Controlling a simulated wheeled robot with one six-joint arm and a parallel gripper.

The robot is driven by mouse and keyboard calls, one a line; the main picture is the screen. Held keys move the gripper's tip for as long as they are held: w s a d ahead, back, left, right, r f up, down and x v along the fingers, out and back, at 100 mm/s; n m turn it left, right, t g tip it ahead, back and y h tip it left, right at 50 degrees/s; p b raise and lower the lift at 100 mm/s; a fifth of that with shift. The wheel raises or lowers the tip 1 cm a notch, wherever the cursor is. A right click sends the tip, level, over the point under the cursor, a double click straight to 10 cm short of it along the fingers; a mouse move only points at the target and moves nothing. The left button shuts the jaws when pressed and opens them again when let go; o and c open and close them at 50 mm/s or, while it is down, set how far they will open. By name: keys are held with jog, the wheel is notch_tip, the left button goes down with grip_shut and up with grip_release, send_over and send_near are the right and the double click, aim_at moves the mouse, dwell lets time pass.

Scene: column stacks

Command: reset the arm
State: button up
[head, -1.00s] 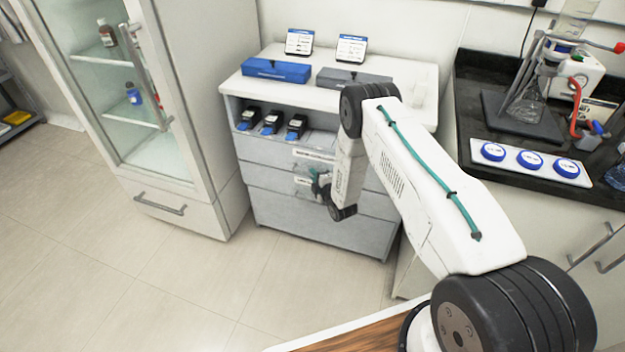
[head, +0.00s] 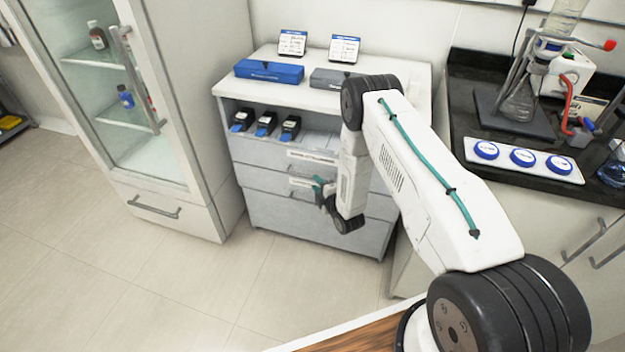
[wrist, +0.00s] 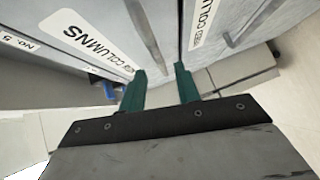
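My gripper (head: 322,190) hangs in front of the drawer fronts of the grey cabinet (head: 300,228) in the head view. In the wrist view its two green fingers (wrist: 160,88) stand apart with nothing between them. Labelled drawer fronts with handles lie just beyond the fingertips. I cannot tell whether the fingertips touch them. My arm hides part of the cabinet's right side.
A blue box (head: 269,70) and a grey box (head: 335,78) lie on the cabinet top. Several black devices (head: 265,123) sit on the shelf below. A glass-door cabinet (head: 165,208) stands left; a black counter (head: 462,118) with glassware stands right. Floor is clear in front.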

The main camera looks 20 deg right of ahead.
jog(key=shift+s+d, duration=0.1)
jog(key=shift+s, duration=0.55)
